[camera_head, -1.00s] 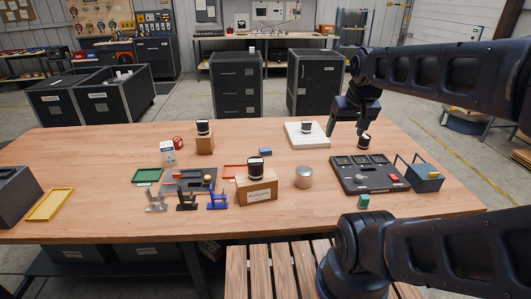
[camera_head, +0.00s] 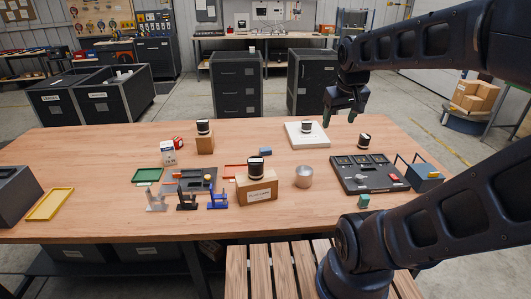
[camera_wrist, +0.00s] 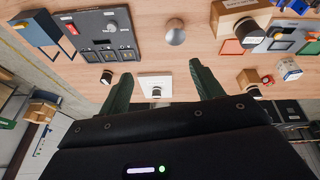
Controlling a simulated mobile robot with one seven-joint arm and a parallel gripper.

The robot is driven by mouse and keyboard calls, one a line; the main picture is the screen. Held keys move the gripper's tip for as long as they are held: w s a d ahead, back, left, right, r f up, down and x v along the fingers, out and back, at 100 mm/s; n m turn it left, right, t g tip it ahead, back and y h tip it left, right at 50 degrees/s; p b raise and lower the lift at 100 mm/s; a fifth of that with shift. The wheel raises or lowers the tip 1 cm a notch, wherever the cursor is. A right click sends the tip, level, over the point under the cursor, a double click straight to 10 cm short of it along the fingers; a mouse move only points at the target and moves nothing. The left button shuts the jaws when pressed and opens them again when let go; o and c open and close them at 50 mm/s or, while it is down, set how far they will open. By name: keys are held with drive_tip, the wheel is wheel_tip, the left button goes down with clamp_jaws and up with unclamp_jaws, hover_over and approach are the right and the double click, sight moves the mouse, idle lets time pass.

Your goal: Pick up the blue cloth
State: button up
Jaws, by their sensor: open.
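A small blue item (camera_head: 265,150) lies on the table left of the white square plate (camera_head: 296,140). It may be the blue cloth, but it is too small to tell cloth from block. My gripper (camera_head: 340,119) is open and empty, raised at the table's far right side, to the right of the white plate. In the wrist view my gripper's (camera_wrist: 160,80) two dark green fingers are spread, with the plate showing between them.
A blue open box (camera_head: 426,181) is at the right edge. The wooden table (camera_head: 100,150) is clear at the back left.

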drive_tip(key=w+a+n+g+h, duration=0.1)
drive_tip(key=w+a+n, duration=0.15)
drive_tip(key=w, duration=0.35)
drive_tip(key=w+a+n+g, duration=0.1)
drive_tip(key=w+n, duration=0.2)
drive_tip(key=w, duration=0.4)
drive_tip(key=n+g+h, duration=0.1)
drive_tip(key=n+h, duration=0.2)
drive_tip(key=n, duration=1)
hover_over(265, 148)
drive_tip(key=s+a, duration=0.2)
drive_tip(key=a, duration=0.2)
wheel_tip(265, 148, down, 24)
drive_tip(key=x, duration=1)
drive_tip(key=shift+w+f, duration=0.2)
drive_tip(key=shift+w, duration=0.1)
drive_tip(key=shift+c, duration=0.3)
drive_tip(key=c, duration=1)
